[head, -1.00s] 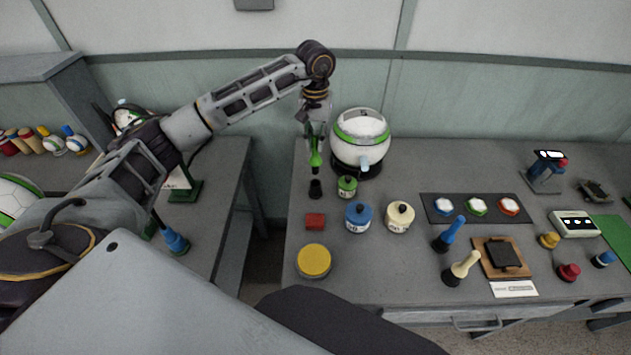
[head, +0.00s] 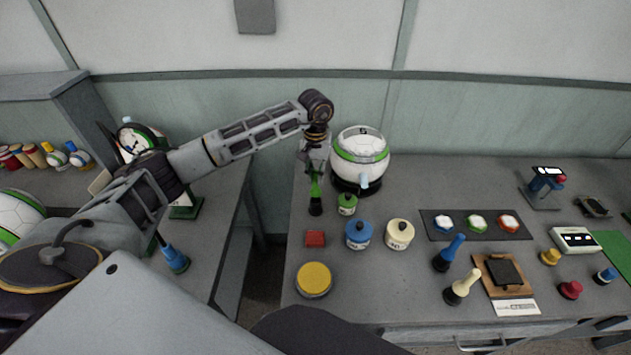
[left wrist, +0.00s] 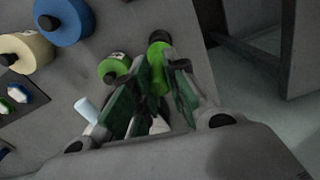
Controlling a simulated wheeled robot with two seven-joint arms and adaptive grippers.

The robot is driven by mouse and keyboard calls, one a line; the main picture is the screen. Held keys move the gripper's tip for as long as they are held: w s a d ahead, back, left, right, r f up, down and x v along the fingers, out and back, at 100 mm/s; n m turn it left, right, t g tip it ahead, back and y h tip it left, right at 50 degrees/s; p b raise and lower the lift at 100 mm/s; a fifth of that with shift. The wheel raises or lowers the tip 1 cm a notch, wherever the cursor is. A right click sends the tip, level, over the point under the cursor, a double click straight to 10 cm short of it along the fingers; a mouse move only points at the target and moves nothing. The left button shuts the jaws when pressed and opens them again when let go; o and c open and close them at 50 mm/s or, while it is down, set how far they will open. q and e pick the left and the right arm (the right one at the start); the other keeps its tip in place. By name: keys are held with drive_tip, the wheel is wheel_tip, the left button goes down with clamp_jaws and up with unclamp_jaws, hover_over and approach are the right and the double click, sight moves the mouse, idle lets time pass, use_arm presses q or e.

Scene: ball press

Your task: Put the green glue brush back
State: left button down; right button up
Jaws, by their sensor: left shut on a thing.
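The green glue brush (head: 316,189) is upright at the left back of the table, with its lower end at the mouth of a small black holder (head: 316,208). My left gripper (head: 315,172) is above the holder, pointing down and shut on the brush. In the left wrist view the brush (left wrist: 157,60) shows between the fingers, with the black holder (left wrist: 160,36) at its far end. How deep the brush sits in the holder cannot be seen. My right gripper is not in view.
A green glue pot (head: 347,204) stands close right of the holder. A white and green round machine (head: 360,150) stands right behind. A red block (head: 315,239), blue pot (head: 358,234), cream pot (head: 399,235) and yellow-topped tin (head: 314,280) stand in front. A gap separates the left table.

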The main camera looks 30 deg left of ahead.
sight(315, 188)
use_arm(q)
drive_tip(key=shift+f, duration=1.7)
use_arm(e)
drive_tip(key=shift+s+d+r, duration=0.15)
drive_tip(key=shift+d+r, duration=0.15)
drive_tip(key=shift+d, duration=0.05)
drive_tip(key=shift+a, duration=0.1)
use_arm(q)
drive_tip(key=shift+f, duration=0.1)
drive_tip(key=c, duration=1.4)
unclamp_jaws()
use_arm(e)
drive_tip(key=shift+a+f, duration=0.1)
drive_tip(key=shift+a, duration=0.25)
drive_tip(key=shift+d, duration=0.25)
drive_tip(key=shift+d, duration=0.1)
